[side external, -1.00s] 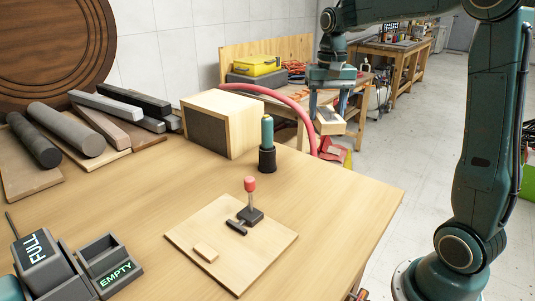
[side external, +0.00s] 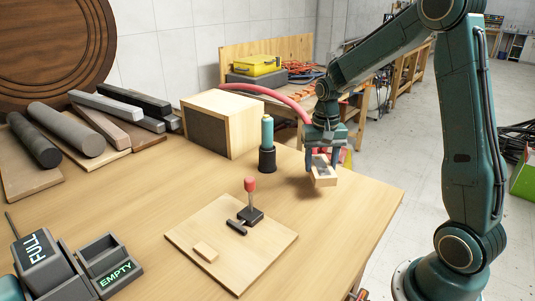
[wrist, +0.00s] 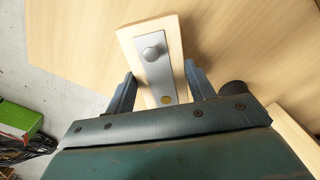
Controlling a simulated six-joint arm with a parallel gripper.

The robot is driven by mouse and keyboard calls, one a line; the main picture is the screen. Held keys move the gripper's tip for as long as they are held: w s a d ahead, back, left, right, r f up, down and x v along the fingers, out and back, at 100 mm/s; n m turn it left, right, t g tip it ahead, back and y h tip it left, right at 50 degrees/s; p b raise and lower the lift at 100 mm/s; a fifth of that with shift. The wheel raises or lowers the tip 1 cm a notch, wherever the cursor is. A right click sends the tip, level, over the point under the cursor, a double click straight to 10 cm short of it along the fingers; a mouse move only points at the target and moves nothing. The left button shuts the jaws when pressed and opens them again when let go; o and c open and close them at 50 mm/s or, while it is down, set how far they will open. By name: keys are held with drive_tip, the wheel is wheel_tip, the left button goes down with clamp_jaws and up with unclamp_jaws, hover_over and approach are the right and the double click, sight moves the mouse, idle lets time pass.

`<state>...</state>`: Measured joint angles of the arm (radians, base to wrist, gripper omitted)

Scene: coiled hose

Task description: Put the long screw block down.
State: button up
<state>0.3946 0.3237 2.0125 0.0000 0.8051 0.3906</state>
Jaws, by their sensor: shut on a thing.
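The long screw block (side external: 325,180) is pale wood with a grey metal plate and a round screw head on it. It also shows in the wrist view (wrist: 126,42), extending out past the fingers. My gripper (side external: 322,160) is shut on it, with one finger on each side of the block in the wrist view (wrist: 160,78). The block hangs over the back right part of the wooden table (side external: 352,215), near its right edge. A faint shadow lies below it, and the gap to the tabletop looks small.
A dark holder with a teal-topped cylinder (side external: 267,132) stands left of the block, before a wooden box (side external: 235,130). A board (side external: 215,235) with a red-knobbed lever (side external: 250,185) lies in front. Grey FULL and EMPTY trays (side external: 105,265) are at front left. Tabletop right of the board is clear.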

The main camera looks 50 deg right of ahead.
sight(321, 166)
drive_tip(key=shift+f, duration=0.2)
drive_tip(key=shift+f, duration=2.05)
drive_tip(key=shift+f, duration=0.1)
drive_tip(key=o, duration=1.1)
drive_tip(key=shift+c, duration=0.2)
wheel_tip(321, 166, up, 12)
drive_tip(key=shift+r, duration=0.1)
